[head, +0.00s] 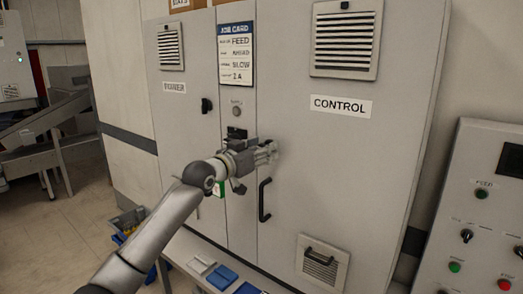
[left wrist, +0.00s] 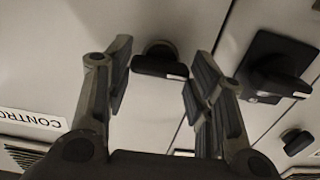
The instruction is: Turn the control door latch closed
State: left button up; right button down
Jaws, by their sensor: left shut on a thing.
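The control door (head: 335,165) is the wide grey cabinet door labelled CONTROL, and it looks closed. Its latch (left wrist: 160,64) is a short black bar knob with a white mark at its right end, lying crosswise in the left wrist view. My left gripper (head: 272,152) is at the door's left edge, above the black pull handle (head: 264,201). Its fingers stand on either side of the latch in the left wrist view (left wrist: 157,85), shut on it. The gripper hides the latch in the head view. My right gripper is not in view.
Left of the latch is a narrow panel with a black rotary switch (head: 237,132) and a job card (head: 235,54). The other door has a black latch (head: 206,105). A grey control panel (head: 480,205) stands at right.

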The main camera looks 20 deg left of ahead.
pick_arm(q)
jog(key=shift+m+p, duration=4.6)
jog(key=shift+m, duration=4.3)
jog(key=shift+f, duration=0.1)
jog(key=o, duration=1)
